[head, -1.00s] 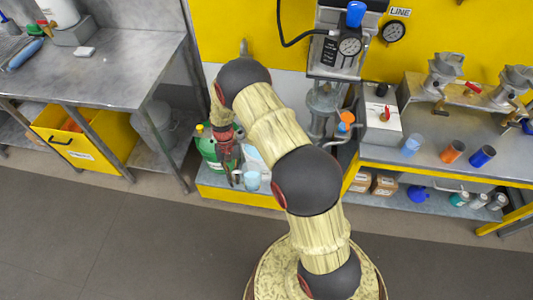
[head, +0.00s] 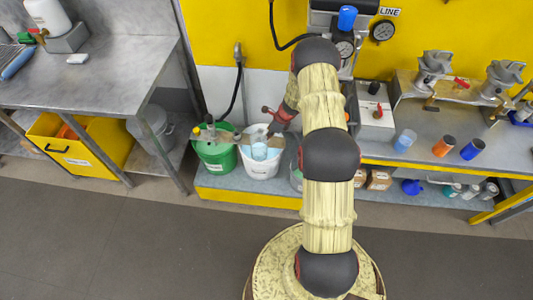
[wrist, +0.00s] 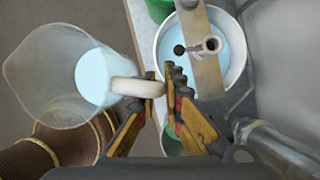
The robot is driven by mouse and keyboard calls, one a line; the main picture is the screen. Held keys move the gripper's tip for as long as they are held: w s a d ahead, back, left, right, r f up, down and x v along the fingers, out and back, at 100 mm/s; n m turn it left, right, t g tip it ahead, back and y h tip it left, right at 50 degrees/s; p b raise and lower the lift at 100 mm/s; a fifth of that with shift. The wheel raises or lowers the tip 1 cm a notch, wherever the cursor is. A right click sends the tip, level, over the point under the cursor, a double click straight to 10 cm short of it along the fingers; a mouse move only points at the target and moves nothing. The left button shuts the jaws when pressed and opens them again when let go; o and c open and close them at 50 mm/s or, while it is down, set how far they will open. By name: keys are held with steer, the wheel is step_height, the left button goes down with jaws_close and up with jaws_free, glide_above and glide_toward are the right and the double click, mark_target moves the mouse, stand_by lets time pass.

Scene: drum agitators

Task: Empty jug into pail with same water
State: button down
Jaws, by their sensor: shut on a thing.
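A translucent jug (wrist: 45,75) with pale blue water (wrist: 96,76) fills the left of the wrist view. My gripper (wrist: 163,88) is shut on its white handle (wrist: 135,87). In the head view the jug (head: 259,151) appears in front of or over the white pail (head: 262,171); its height is hard to tell. The white pail in the wrist view (wrist: 160,50) holds similar pale blue water (wrist: 233,48) and lies to the right of the jug. A green pail (head: 215,161) stands left of the white one. My gripper's fingers are hard to make out in the head view.
A metal bar (wrist: 207,65) with a fitting crosses the white pail's mouth. Another pail (head: 296,178) is partly hidden behind my arm. Blue, orange and dark blue cups stand on the bench (head: 375,150) at right. A steel table (head: 110,75) stands at left.

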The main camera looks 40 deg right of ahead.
steer(key=s+d+m+h, duration=0.1)
steer(key=s+d+m, duration=0.2)
steer(key=d, duration=0.3)
steer(key=s+d+m+h+p, duration=0.1)
steer(key=s+d+m+h, duration=0.1)
steer(key=s+d+m, duration=0.2)
steer(key=s+d+m+h, duration=0.2)
steer(key=d+m, duration=0.4)
steer(key=d, duration=0.3)
steer(key=shift+s+d+f, duration=0.25)
steer(key=shift+s+f, duration=0.1)
steer(key=shift+s, duration=0.5)
